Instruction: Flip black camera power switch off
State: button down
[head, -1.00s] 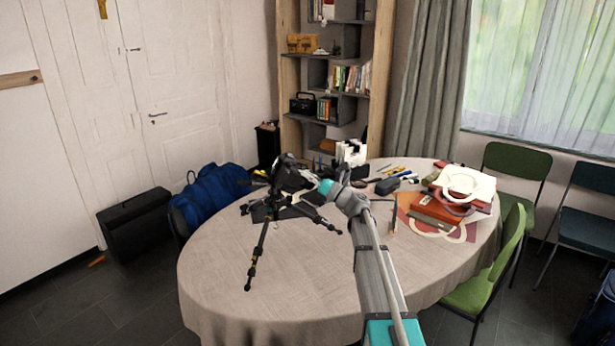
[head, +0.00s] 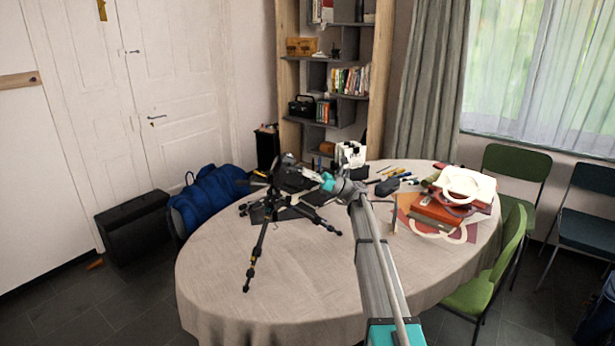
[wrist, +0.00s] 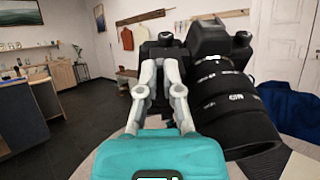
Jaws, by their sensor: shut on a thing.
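The black camera (head: 293,178) sits on a black tripod (head: 262,245) standing on the table (head: 210,290). In the wrist view the camera's thick lens (wrist: 228,105) with white markings fills the right side. My gripper (wrist: 160,62) has both grey fingers up against the black camera body beside the lens, shut on a dark part of it. In the head view my gripper (head: 314,177) is at the camera's right side, its teal body showing. The power switch cannot be made out; the fingers and small size hide it.
Red books (head: 436,208) with pale rings lie at the table's right. A dark pouch (head: 387,187) and pens lie at the back. Green chairs (head: 490,285) stand at the right, a blue bag (head: 210,195) at the left. The front of the table is bare.

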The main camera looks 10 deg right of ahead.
jog(key=shift+w+n+g, duration=0.1)
jog(key=shift+n+g, duration=0.7)
jog(key=shift+g, duration=0.2)
jog(key=c, duration=0.8)
grip_release()
jog(key=shift+s+m+t, duration=0.2)
jog(key=shift+m+t, duration=0.3)
jog(key=shift+t, duration=0.1)
